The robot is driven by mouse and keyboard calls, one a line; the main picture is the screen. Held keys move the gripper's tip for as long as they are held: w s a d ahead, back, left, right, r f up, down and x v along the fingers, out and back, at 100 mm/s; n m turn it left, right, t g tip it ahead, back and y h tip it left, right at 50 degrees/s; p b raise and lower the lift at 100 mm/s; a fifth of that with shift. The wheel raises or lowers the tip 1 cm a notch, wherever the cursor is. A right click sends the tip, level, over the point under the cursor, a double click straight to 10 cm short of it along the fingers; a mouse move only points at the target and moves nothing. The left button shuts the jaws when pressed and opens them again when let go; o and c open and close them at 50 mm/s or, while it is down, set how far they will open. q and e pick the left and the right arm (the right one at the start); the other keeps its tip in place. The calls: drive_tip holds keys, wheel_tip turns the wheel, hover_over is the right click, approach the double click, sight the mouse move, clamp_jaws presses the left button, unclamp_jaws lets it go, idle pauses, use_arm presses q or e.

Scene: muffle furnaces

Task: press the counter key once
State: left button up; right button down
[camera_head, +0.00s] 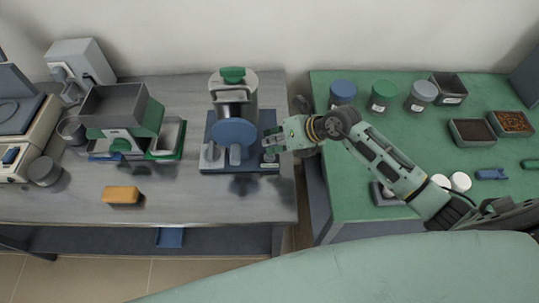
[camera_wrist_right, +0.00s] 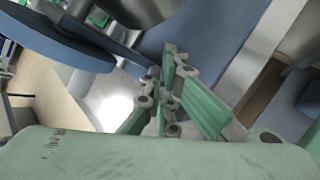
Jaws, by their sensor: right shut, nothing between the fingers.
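A machine with a grey drum (camera_head: 240,100), a green top knob (camera_head: 232,75) and a round blue disc (camera_head: 234,132) stands on a dark blue base (camera_head: 215,128) on the grey table. Small light grey parts sit along the base's front edge. One of them, at the right front corner (camera_head: 269,158), may bear the counter key; I cannot make out a key. My right gripper (camera_head: 272,147) is shut and empty, its tips close by that corner part. I cannot tell whether they touch. The wrist view shows the shut fingers (camera_wrist_right: 165,82) near the blue disc (camera_wrist_right: 55,38). My left gripper is not in view.
A green and grey machine (camera_head: 125,122) and an orange block (camera_head: 121,195) are on the grey table (camera_head: 190,207), left of the drum machine. A gap separates it from the green table (camera_head: 345,215), which holds lidded jars (camera_head: 382,95) and trays (camera_head: 472,132). The front middle of the grey table is clear.

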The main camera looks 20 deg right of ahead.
drive_tip(key=shift+f+b, duration=0.3)
drive_tip(key=shift+f, duration=0.2)
idle(0.7)
drive_tip(key=shift+r, duration=0.15)
drive_tip(key=shift+r+p, duration=0.8)
drive_tip(key=shift+p, duration=0.05)
wheel_tip(320, 180, up, 5)
drive_tip(key=p, duration=0.4)
idle(0.3)
drive_tip(key=shift+s+f, duration=0.1)
idle(0.5)
